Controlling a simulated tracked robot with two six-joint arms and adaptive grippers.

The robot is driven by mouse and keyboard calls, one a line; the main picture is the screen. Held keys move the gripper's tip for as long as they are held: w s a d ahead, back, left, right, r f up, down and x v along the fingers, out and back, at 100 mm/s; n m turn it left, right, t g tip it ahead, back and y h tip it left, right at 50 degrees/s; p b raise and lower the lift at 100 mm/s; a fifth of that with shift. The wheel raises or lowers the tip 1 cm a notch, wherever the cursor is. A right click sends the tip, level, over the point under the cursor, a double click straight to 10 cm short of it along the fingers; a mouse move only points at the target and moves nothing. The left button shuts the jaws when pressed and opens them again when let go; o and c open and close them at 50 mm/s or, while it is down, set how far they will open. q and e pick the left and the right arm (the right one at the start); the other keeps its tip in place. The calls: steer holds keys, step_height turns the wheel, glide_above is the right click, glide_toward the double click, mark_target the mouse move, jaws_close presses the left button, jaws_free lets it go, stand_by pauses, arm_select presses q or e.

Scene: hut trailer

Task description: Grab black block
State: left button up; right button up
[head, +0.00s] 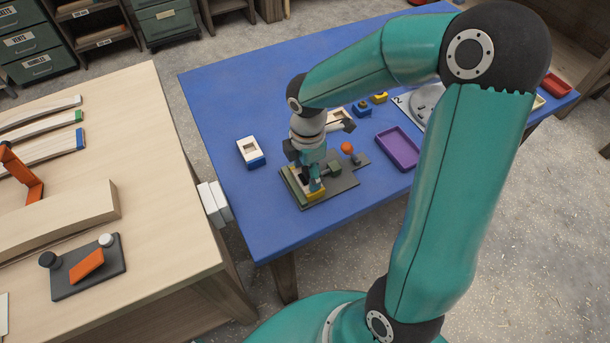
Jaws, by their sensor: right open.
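My right gripper (309,183) points down over a dark grey board (335,190) on the blue table. It is open, with its fingers low at the left part of the board, close to a yellow block (316,195). A small dark piece shows beside the fingers, but the gripper partly hides it and I cannot tell whether it is the black block. A dark green block (335,169) stands on the board just right of the gripper. My left gripper is not in view.
On the blue table (240,100) are a white and blue box (250,153), a purple tray (397,150), an orange ball (347,147) and small blue and yellow blocks. A wooden table (150,190) stands at left. The blue table's far left is clear.

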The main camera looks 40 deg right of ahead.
steer(key=shift+c, duration=0.3)
jaws_close()
steer(key=shift+r, duration=0.1)
